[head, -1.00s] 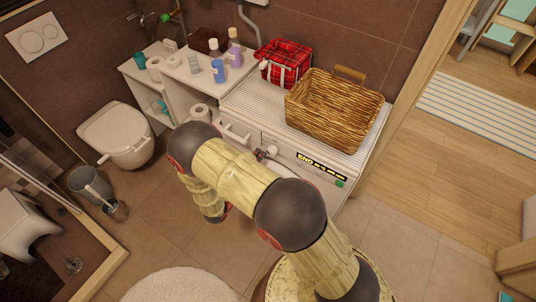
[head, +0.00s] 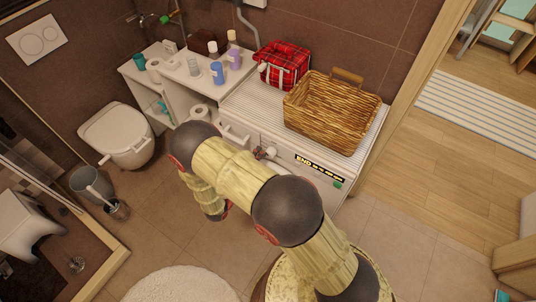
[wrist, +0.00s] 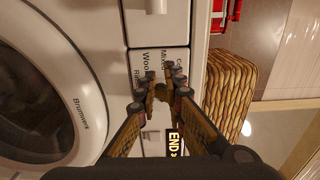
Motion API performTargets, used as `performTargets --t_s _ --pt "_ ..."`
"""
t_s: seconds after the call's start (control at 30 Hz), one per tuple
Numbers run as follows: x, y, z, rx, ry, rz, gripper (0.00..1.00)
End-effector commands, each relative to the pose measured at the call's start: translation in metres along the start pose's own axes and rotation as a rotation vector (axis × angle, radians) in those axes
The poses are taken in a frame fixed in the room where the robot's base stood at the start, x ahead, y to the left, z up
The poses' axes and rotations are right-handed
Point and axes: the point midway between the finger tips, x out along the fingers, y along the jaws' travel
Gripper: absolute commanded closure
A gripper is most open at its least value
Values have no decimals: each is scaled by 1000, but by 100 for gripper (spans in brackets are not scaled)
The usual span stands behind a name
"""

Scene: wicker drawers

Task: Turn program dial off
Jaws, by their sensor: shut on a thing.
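The white washing machine stands under the counter, and its front panel (wrist: 150,29) shows close up in the wrist view. Printed program names such as "Wool" and "Mixed" lie around the program dial (wrist: 163,92). My gripper (wrist: 164,90) has its two fingertips at the dial, one on each side, and is shut on it. The fingers hide most of the dial and its pointer, so its setting cannot be read. In the head view my gripper (head: 265,153) is at the machine's front. The lit display (head: 319,168) reads "END"; it also shows in the wrist view (wrist: 174,142).
The round machine door (wrist: 62,100) is left of my fingers in the wrist view. A wicker basket (head: 332,133) and a red plaid bag (head: 283,64) stand on the machine's top. The toilet (head: 117,135) is at left. Tiled floor is open around my base.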

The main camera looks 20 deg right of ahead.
Motion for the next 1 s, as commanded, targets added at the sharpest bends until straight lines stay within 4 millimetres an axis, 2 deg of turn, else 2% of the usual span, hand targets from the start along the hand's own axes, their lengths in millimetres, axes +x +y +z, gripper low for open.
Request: performTargets --t_s 1.0 --pt "-1 -10 -1 0 -2 0 100"
